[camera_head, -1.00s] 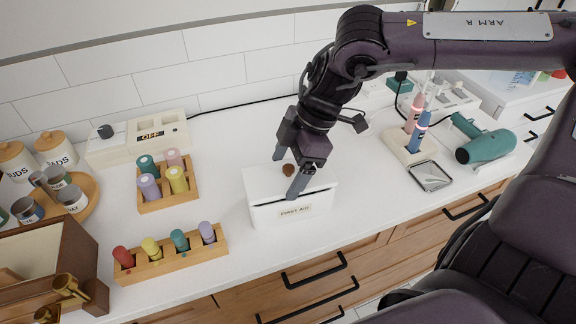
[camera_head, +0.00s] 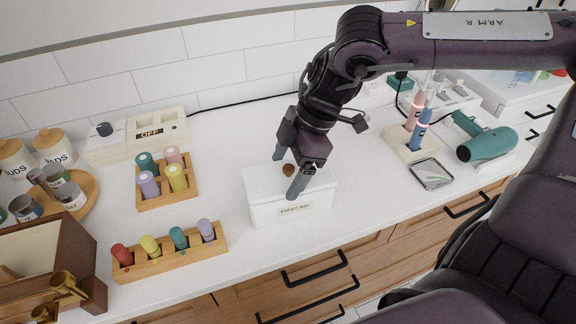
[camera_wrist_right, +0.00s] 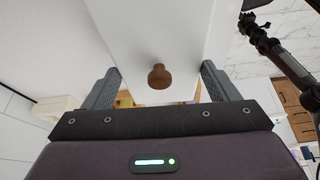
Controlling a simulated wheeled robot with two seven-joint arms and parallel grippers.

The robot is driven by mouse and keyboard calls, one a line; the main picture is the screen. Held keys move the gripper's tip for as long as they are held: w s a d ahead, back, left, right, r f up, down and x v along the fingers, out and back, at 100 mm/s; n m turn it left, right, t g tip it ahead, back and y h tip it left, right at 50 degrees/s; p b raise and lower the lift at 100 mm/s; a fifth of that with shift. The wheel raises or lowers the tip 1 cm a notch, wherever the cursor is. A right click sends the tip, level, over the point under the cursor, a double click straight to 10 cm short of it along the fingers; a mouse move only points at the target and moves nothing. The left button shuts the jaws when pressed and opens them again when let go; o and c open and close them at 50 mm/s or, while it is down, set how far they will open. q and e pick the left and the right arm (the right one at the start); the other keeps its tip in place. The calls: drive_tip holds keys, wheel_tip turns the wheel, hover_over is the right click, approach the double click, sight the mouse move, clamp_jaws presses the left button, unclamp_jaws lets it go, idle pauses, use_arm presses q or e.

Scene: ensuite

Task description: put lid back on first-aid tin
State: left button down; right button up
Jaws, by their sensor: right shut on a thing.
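The white first-aid tin (camera_head: 270,213) stands on the counter in the head view, with its "FIRST AID" label facing the front. Its white lid (camera_head: 259,180) with a round brown knob (camera_head: 288,170) lies over the tin's top and looks about level. No clear dark gap shows along the front. My right gripper (camera_head: 286,176) is shut on the lid, one finger at the back and one at the front. In the right wrist view the lid (camera_wrist_right: 165,35) is between the two fingers, with the knob (camera_wrist_right: 159,77) in the middle. My left gripper is not in view.
Two wooden racks of coloured bottles (camera_head: 168,185) (camera_head: 170,255) stand left of the tin. A toothbrush stand (camera_head: 410,146), a small tray (camera_head: 432,174) and a teal hair dryer (camera_head: 487,146) are to the right. The counter around the tin is clear.

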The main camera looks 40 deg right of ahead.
drive_tip(key=shift+f, duration=0.2)
drive_tip(key=o, duration=0.9)
drive_tip(key=shift+r, duration=0.1)
drive_tip(key=shift+r+p, duration=2.7)
drive_tip(key=shift+r, duration=0.8)
drive_tip(key=shift+c, duration=0.4)
clamp_jaws()
